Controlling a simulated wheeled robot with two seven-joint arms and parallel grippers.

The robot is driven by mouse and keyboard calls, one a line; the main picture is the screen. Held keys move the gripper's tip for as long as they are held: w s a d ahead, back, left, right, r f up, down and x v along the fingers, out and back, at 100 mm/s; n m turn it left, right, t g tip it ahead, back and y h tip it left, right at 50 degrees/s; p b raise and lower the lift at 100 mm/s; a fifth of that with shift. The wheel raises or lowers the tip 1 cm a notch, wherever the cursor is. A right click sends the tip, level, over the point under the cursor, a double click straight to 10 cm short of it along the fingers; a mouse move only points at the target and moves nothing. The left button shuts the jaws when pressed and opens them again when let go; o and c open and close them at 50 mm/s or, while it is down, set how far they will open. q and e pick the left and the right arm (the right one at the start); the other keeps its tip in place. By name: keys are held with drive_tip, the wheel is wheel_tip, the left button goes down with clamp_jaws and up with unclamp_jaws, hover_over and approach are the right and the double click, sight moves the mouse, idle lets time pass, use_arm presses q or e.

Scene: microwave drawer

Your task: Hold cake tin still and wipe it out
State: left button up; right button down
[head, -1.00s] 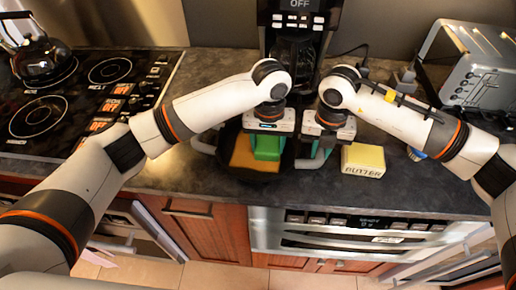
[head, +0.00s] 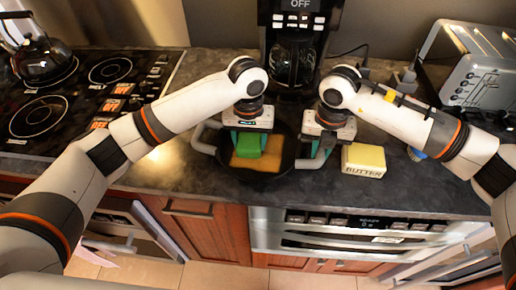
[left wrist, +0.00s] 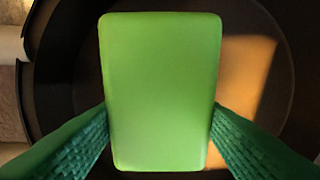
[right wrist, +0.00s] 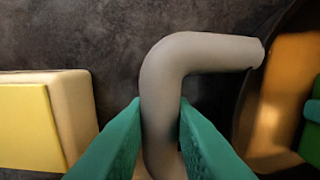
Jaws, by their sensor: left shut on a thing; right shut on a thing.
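The cake tin (head: 283,172) is a dark round pan with grey handles on its left and right, standing on the counter near the front edge. An orange-brown patch (head: 271,161) covers part of its floor. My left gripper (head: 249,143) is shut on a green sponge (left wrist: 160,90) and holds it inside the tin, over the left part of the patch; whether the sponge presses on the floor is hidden. My right gripper (right wrist: 160,125) is shut on the tin's right handle (right wrist: 160,85), a grey bent tube.
A yellow butter block (head: 363,160) lies just right of the tin. A coffee maker (head: 293,50) stands behind, a toaster (head: 470,65) at the back right, and a stove with a kettle (head: 42,58) at the left. The counter left of the tin is clear.

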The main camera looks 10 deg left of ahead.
sight(264, 159)
use_arm(q)
drive_tip(key=shift+s+d, duration=0.15)
drive_tip(key=shift+d, duration=1)
drive_tip(key=shift+s+d, duration=0.1)
drive_tip(key=shift+d, duration=1.05)
drive_tip(key=shift+r, duration=0.3)
drive_tip(key=shift+s+a, duration=0.15)
drive_tip(key=shift+s, duration=1.2)
drive_tip(key=shift+f, duration=0.35)
drive_tip(key=shift+a, duration=0.15)
